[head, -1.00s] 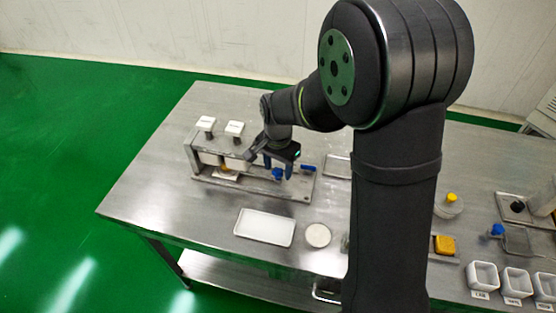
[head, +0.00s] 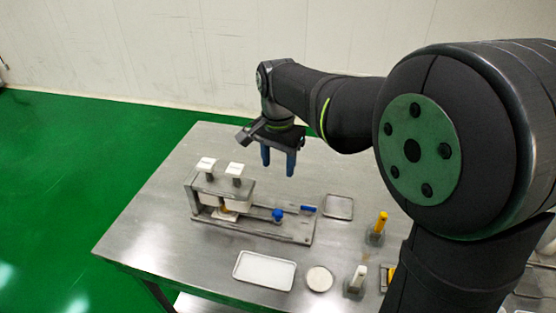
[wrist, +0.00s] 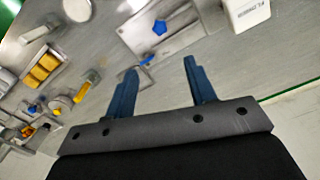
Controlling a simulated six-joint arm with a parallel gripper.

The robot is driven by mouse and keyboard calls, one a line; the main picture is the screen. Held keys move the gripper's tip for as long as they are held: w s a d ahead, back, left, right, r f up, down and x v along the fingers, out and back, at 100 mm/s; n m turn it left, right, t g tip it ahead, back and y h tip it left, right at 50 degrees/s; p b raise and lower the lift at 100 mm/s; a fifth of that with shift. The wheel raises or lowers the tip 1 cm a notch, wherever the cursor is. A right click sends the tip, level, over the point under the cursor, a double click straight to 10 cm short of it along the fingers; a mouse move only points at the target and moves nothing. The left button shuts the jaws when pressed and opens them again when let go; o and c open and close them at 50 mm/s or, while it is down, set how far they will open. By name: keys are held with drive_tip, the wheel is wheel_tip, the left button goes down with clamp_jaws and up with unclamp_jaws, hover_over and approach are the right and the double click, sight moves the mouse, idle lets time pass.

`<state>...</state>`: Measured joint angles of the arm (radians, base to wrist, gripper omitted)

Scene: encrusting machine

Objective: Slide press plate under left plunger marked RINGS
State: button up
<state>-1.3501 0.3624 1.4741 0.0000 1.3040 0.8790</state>
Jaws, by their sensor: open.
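The press stands on the steel table with two white-topped plungers, the left plunger (head: 205,164) and the right plunger (head: 237,169). A pale plate (head: 226,215) shows low under the press housing; the housing hides most of it, and I cannot tell exactly which plunger it lies under. A blue knob (head: 277,214) stands on the rail to the right of the housing and also shows in the wrist view (wrist: 160,27). My gripper (head: 278,172) is open and empty, raised above the rail and apart from the knob. Its blue fingers (wrist: 160,66) point toward the table.
A white tray (head: 265,270) and a round pale dish (head: 319,279) lie in front of the press. A small metal tray (head: 339,207) lies to its right. A yellow-handled tool (head: 378,225) stands further right. The table left of the press is clear.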

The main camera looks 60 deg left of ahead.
drive_tip(key=shift+r, duration=0.1)
drive_tip(key=w+d+f+m+g+y, duration=0.1)
drive_tip(key=w+d+f+m+g, duration=0.3)
drive_tip(key=d+m, duration=0.15)
drive_tip(key=m+g+y, duration=0.2)
drive_tip(key=m+y, duration=0.3)
drive_tip(key=m, duration=0.4)
approach(278, 212)
drive_tip(key=x, duration=0.8)
drive_tip(key=shift+s+a+f, duration=0.1)
drive_tip(key=shift+a+f, duration=0.1)
drive_tip(key=shift+f, duration=0.05)
